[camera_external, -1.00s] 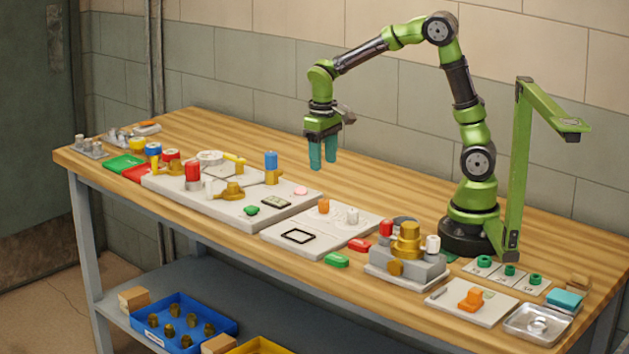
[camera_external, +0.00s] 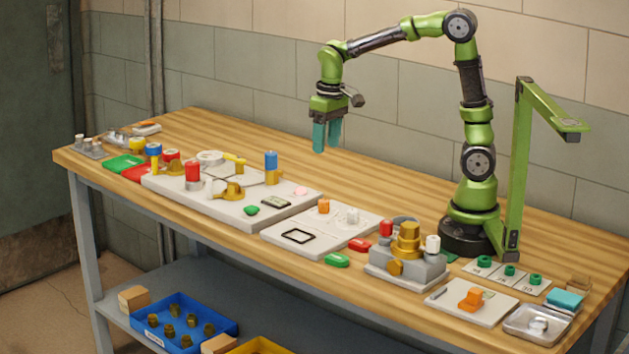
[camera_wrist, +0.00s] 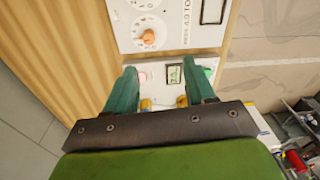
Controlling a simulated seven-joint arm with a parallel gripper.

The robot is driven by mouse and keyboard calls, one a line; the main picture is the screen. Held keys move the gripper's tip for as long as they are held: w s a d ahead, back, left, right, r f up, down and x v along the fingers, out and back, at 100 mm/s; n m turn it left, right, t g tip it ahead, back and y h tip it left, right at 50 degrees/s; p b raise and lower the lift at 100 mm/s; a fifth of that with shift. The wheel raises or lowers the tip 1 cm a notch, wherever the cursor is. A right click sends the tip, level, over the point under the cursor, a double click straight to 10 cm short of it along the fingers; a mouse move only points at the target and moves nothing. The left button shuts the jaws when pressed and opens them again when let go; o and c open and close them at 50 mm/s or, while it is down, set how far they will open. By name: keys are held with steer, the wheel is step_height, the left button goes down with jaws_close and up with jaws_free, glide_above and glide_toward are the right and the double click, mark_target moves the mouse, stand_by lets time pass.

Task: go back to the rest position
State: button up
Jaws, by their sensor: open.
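My gripper (camera_external: 326,138) hangs above the back part of the wooden bench, fingers pointing down, well clear of the bench top. Its two teal fingers are apart with nothing between them. In the wrist view my gripper (camera_wrist: 162,88) also shows open and empty, with part of a pale board seen past the fingertips. My arm is raised and bent, its black base standing at the right of the bench near the wall.
The large grey valve board (camera_external: 262,216) lies left of my gripper, with a blue-topped post (camera_external: 271,164) near its back edge. A smaller white board (camera_external: 336,236) and a brass valve block (camera_external: 408,262) stand in front. A green post (camera_external: 519,150) rises at right.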

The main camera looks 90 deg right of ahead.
steer(key=s+a+r+n+t+y, duration=0.1)
steer(key=s+a+r+t, duration=0.1)
steer(key=s+a, duration=0.3)
steer(key=s+a+r+n+t+y, duration=0.1)
steer(key=s+a+r+n+t, duration=0.1)
steer(key=a, duration=0.9)
steer(key=s+r+t, duration=0.1)
steer(key=s+t, duration=0.1)
steer(key=s, duration=0.1)
steer(key=shift+s+n, duration=0.15)
steer(key=shift+n, duration=0.15)
